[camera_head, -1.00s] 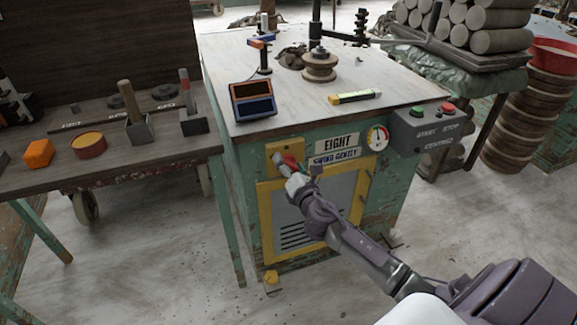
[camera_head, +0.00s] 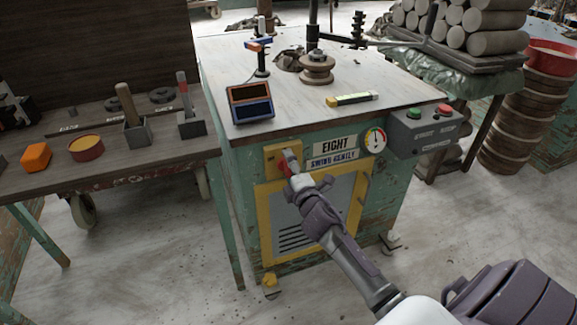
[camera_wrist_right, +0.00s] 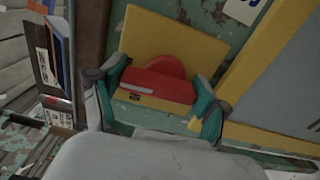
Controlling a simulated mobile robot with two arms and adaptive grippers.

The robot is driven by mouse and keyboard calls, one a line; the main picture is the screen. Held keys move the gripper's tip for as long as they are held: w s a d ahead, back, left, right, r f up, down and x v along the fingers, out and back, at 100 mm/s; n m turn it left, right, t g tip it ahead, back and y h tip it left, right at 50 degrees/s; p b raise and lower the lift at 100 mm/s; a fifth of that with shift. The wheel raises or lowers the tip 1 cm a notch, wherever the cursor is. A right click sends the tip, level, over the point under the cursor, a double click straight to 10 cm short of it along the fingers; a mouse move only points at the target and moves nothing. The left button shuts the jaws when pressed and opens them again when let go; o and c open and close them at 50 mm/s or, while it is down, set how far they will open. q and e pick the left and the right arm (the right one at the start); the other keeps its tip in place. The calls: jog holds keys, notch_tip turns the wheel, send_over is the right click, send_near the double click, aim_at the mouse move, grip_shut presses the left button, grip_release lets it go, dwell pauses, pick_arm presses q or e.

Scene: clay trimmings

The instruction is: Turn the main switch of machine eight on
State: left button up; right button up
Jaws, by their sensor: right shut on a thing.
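Machine eight (camera_head: 230,155) is a worn green cabinet with a white top and an "EIGHT" label (camera_head: 335,145). Its main switch is a red handle (camera_wrist_right: 160,82) on a yellow plate (camera_head: 271,157) at the upper left of the front; the plate also shows in the wrist view (camera_wrist_right: 165,35). My right gripper (camera_head: 287,167) is at the switch. In the wrist view its teal-padded fingers (camera_wrist_right: 160,90) are on either side of the red handle, shut on it. In the head view the gripper partly hides the handle, and its exact angle is unclear. My left gripper is not in view.
A grey box (camera_head: 427,130) with green and red buttons is at the right of the cabinet. A round gauge (camera_head: 374,140) is beside the label. A blue-orange box (camera_head: 250,103) stands near the top's front edge. A workbench (camera_head: 120,158) adjoins on the left.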

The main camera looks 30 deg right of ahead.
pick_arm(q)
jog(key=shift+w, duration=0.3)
pick_arm(e)
jog(key=shift+f+m, duration=0.1)
jog(key=shift+m, duration=0.3)
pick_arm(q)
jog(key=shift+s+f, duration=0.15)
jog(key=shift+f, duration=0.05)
pick_arm(e)
jog(key=o, duration=1.2)
jog(key=shift+c, duration=0.2)
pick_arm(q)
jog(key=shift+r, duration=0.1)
pick_arm(e)
jog(key=shift+s, duration=0.2)
jog(key=v, duration=1.1)
jog(key=shift+s+a, duration=0.2)
jog(key=shift+s, duration=0.1)
